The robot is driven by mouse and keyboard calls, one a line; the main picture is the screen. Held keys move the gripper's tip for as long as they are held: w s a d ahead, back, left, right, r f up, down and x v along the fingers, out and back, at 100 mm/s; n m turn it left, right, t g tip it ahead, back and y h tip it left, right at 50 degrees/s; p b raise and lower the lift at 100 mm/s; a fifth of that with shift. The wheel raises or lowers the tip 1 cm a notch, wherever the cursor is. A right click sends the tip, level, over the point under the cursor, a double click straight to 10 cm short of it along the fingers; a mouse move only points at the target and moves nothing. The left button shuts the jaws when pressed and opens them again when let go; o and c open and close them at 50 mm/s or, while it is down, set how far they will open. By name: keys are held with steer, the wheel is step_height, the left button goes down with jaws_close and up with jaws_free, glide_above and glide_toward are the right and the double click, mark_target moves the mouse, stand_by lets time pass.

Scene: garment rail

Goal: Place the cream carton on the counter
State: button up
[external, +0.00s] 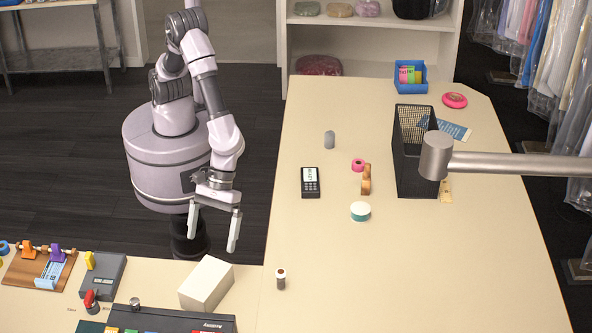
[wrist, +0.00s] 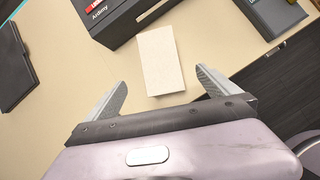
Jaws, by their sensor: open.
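The cream carton (external: 206,284) is a plain pale box lying on the counter (external: 330,285), near its front edge in the external view. In the wrist view the carton (wrist: 161,60) lies ahead of my gripper, between the lines of its two fingers. My gripper (external: 214,222) is open and empty, with its fingers pointing down above and behind the carton, near the counter edge. Both fingers of my gripper (wrist: 158,90) show in the wrist view, spread wider than the carton and apart from it.
A black cash-drawer-like box (external: 165,319) stands close beside the carton. A grey device (external: 103,275) and a wooden board with tags (external: 38,268) are to the left. A small bottle (external: 281,279) stands right of the carton. A black mesh basket (external: 412,160) is farther back. The middle counter is mostly clear.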

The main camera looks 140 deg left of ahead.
steer(key=s+a+r+m+y, duration=0.1)
steer(key=s+a+r+m, duration=0.3)
steer(key=r+m, duration=0.25)
steer(key=s+a+r+m+y, duration=0.1)
steer(key=s+a+r+m, duration=0.35)
steer(key=r, duration=0.25)
steer(key=s+a+r+m+t+y, duration=0.1)
steer(key=s+a+r+m+y, duration=0.1)
steer(key=s+a+m, duration=0.5)
steer(key=s+a+r+m+t+y, duration=0.2)
steer(key=s+a+r+m+y, duration=0.1)
steer(key=s+a+m, duration=0.5)
steer(key=s+r, duration=0.1)
steer(key=s, duration=0.1)
steer(key=shift+s+m+y, duration=0.3)
steer(key=shift+m, duration=0.1)
